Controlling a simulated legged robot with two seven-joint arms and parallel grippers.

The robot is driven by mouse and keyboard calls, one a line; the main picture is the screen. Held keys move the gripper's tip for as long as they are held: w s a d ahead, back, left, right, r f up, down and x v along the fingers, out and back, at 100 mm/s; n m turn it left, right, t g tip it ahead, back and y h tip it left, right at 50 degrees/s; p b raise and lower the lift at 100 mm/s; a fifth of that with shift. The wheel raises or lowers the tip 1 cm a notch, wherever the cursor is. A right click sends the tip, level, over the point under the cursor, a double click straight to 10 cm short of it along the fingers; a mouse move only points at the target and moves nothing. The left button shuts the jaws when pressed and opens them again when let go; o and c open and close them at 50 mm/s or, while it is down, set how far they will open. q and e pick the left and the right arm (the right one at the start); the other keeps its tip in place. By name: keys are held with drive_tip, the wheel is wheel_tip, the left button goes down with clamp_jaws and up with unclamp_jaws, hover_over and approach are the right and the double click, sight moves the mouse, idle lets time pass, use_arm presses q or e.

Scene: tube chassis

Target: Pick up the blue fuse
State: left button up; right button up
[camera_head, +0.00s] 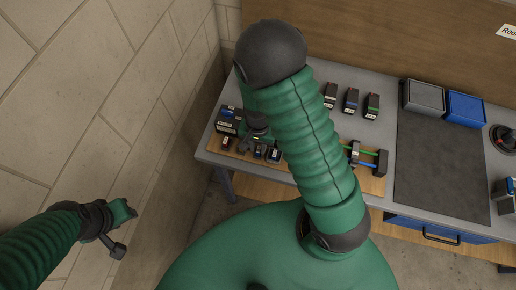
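A dark fuse-like block with a blue band (351,101) stands at the back of the grey table, between a red-marked block (330,95) and a green-marked block (372,106). Smaller blocks with blue marks (274,155) stand at the front left, near my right gripper (256,139). I cannot tell which of these is the blue fuse. My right gripper hangs low over the left part of the table, partly hidden by my forearm; its fingers are unclear. My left gripper (122,228) is beside the wall, away from the table; its opening is unclear.
A wooden board (374,184) at the table's front carries a black holder with green and blue tubes (369,158). A grey bin (424,97) and a blue bin (465,108) stand at the back right. A dark mat (440,160) is clear. A brick wall (90,120) is left.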

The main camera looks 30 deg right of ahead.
drive_tip(key=shift+s+a+f, duration=0.25)
drive_tip(key=shift+s+f, duration=0.1)
drive_tip(key=shift+f, duration=0.15)
drive_tip(key=shift+w+f, duration=0.1)
drive_tip(key=shift+w, duration=0.1)
drive_tip(key=shift+c, duration=1.4)
drive_tip(key=shift+d, duration=0.1)
clamp_jaws()
drive_tip(key=shift+d, duration=0.1)
